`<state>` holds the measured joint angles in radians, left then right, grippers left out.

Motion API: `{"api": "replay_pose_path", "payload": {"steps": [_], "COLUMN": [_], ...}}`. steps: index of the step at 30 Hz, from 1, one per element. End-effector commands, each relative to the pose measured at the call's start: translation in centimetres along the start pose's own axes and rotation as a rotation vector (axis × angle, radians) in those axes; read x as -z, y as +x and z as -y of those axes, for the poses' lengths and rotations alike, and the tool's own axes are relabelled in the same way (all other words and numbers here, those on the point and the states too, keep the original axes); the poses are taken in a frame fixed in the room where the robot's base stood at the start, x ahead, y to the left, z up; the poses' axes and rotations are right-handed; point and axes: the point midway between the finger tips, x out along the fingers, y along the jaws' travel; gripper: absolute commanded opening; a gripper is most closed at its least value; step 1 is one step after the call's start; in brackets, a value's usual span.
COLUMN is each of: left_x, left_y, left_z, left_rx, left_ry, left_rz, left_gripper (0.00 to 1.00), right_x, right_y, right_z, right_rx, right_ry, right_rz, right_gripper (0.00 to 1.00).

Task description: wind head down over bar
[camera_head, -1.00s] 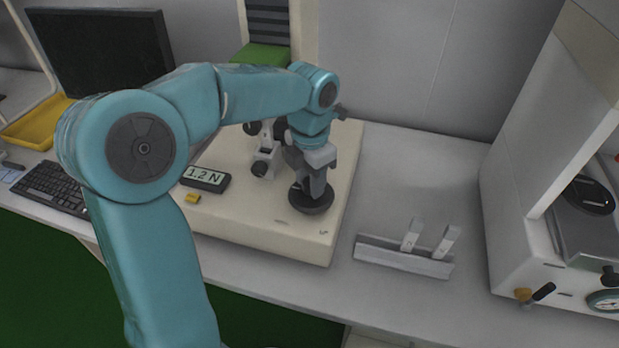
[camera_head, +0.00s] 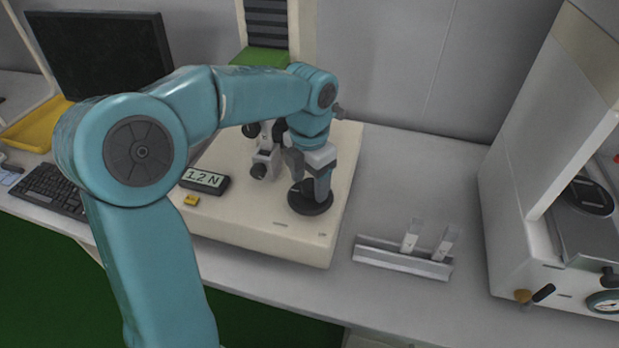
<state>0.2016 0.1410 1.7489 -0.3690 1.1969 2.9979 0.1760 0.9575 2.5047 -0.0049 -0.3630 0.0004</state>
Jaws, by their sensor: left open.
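My left gripper (camera_head: 309,178) points down at a black round handwheel (camera_head: 310,203) on the right part of the cream machine base (camera_head: 285,238). The gripper is open, with its fingers just over or at the wheel; I cannot tell whether they touch it. The test head (camera_head: 265,45), dark and ribbed above a green part, stands on the column at the back, partly behind my arm. A small grey fixture with black knobs (camera_head: 264,160) stands left of my gripper; a bar on it cannot be made out. A display (camera_head: 205,180) reads 1.2 N. My right gripper is out of view.
A grey rack (camera_head: 403,258) with two pale upright strips stands on the bench right of the base. A white machine (camera_head: 545,190) stands at the far right. A yellow button (camera_head: 191,200), keyboard (camera_head: 52,190) and monitor (camera_head: 100,50) are at left. Bench behind the rack is clear.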

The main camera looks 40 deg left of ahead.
Motion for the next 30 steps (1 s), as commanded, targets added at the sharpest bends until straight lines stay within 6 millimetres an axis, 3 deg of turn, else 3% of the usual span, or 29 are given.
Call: {"api": "replay_pose_path", "payload": {"steps": [4,7,21,25,30], "left_x": [0.0,0.0,-0.1,-0.1,0.0], "left_y": [-0.5,-2.0,-13.7,-15.5,-16.3], "left_z": [0.0,0.0,0.0,0.0,0.0], "left_rx": [0.0,0.0,0.0,0.0,0.0], "left_ry": [0.0,0.001,0.0,0.001,0.0], "left_rz": [-0.002,0.0,0.003,0.001,0.0], "left_gripper": [0.65,0.65,0.65,0.65,0.65], "right_x": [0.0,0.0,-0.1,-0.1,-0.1], "right_y": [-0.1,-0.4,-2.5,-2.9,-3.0], "right_z": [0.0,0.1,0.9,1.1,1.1], "right_rx": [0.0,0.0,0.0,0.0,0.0], "right_ry": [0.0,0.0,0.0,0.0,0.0], "right_rz": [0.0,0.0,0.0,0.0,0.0], "right_gripper": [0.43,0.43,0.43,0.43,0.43]}}
